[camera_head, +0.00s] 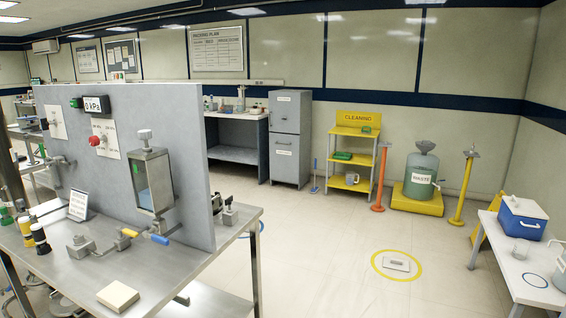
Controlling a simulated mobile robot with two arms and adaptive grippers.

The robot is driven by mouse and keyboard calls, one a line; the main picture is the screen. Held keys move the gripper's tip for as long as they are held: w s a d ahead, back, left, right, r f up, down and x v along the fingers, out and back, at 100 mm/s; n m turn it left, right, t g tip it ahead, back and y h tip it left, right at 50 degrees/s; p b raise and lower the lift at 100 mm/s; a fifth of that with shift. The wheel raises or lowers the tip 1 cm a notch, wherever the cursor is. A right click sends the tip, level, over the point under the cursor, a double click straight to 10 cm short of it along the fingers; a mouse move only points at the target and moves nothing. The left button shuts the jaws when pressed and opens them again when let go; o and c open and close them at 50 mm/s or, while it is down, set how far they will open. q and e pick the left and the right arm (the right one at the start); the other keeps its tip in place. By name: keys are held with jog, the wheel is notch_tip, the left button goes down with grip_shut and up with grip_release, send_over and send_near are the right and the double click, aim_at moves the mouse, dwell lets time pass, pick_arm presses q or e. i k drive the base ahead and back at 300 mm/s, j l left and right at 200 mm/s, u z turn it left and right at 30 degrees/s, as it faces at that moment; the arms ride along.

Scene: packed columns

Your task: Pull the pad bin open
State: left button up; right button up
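I cannot pick out a thing plainly marked as the pad bin. A grey two-part cabinet (290,138) stands against the back wall. Its upper and lower fronts look shut, and each has a small label too small to read. A flat beige block (118,296) lies on the front of the metal bench; I cannot tell whether it is a pad. Neither of my grippers is in view.
The metal bench (185,262) with an upright grey panel (185,120) fills the left. A yellow cleaning shelf (352,150), orange post (380,180) and green waste tank (421,175) stand at the back. A white table (515,262) holds a blue cooler (522,217).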

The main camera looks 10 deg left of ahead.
aim_at(284, 149)
jog(key=i+j+z, duration=0.15)
jog(key=i, duration=0.85)
jog(key=i+z, duration=0.25)
jog(key=i, duration=1.8)
jog(key=i+j+u, duration=0.1)
jog(key=i+u, duration=0.2)
jog(key=i, duration=0.2)
jog(key=i+u, duration=0.3)
jog(key=i, duration=0.25)
jog(key=i+l+u, duration=0.25)
jog(key=i, duration=0.25)
jog(key=i+l+u, duration=0.3)
jog(key=i, duration=0.2)
jog(key=i+j, duration=0.1)
jog(key=i, duration=0.4)
jog(key=i+j+z, duration=0.15)
jog(key=i, duration=0.3)
jog(key=i+j, duration=0.15)
jog(key=i, duration=0.35)
jog(key=i+j+z, duration=0.15)
jog(key=i, duration=0.35)
jog(key=i+j, duration=0.3)
jog(key=i, duration=0.15)
jog(key=l+z, duration=0.05)
